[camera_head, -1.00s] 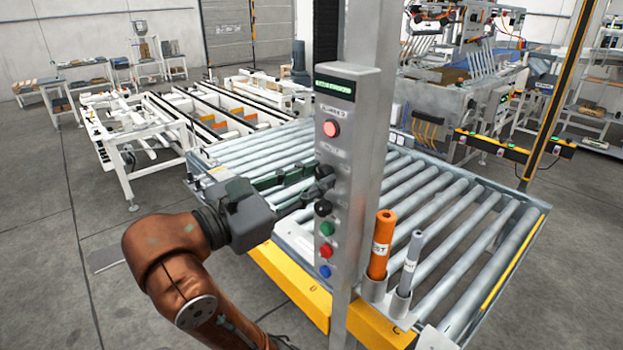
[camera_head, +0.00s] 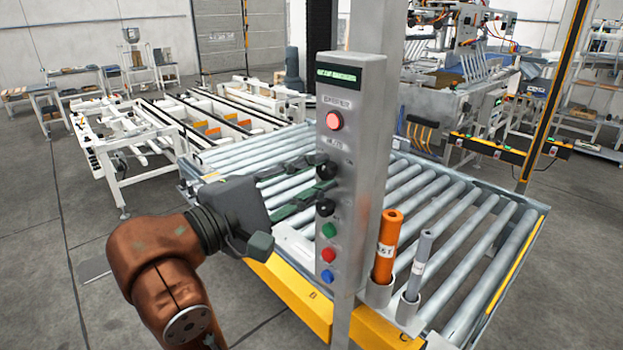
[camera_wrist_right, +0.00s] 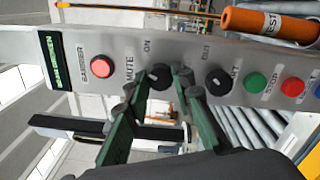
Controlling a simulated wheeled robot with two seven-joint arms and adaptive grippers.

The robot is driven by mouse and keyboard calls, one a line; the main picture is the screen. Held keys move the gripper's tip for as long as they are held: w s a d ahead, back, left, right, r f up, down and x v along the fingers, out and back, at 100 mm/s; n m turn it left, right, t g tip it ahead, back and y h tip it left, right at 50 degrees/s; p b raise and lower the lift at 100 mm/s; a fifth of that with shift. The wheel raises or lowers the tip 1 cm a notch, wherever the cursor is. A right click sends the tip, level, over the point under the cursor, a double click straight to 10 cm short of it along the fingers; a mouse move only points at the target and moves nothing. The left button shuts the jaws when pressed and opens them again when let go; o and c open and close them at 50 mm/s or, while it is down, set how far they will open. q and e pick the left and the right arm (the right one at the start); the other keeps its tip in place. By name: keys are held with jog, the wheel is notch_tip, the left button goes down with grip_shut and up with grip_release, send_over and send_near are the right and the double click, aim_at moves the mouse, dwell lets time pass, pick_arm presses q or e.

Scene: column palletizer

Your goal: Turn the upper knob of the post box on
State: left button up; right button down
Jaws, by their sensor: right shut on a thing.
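The post box (camera_head: 350,215) is a grey upright panel with a green display, a red light, two black knobs and several coloured buttons. My right gripper (camera_head: 317,178) reaches it from the left, and its green fingers are shut on the upper knob (camera_head: 326,168). In the right wrist view the upper knob (camera_wrist_right: 158,76) sits between the fingertips (camera_wrist_right: 155,88), beside the words MUTE and ON. The lower knob (camera_head: 325,207) is just below and free; it also shows in the right wrist view (camera_wrist_right: 218,81). My left gripper is not in view.
A roller conveyor (camera_head: 480,235) with a yellow front beam lies behind and beside the box. An orange tube (camera_head: 388,248) and a grey tube (camera_head: 419,262) stand in holders right of the post. Green, red and blue buttons (camera_head: 328,253) lie below the knobs.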

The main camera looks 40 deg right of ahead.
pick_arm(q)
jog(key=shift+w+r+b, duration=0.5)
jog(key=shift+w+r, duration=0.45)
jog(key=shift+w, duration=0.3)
pick_arm(e)
jog(key=shift+f+m, duration=0.1)
jog(key=shift+m, duration=1.6)
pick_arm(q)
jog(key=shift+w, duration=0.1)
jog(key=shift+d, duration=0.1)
pick_arm(e)
jog(key=c, duration=1.7)
grip_release()
jog(key=shift+o, duration=0.2)
jog(key=s+a, duration=0.1)
jog(key=a, duration=1.1)
jog(key=shift+f, duration=0.15)
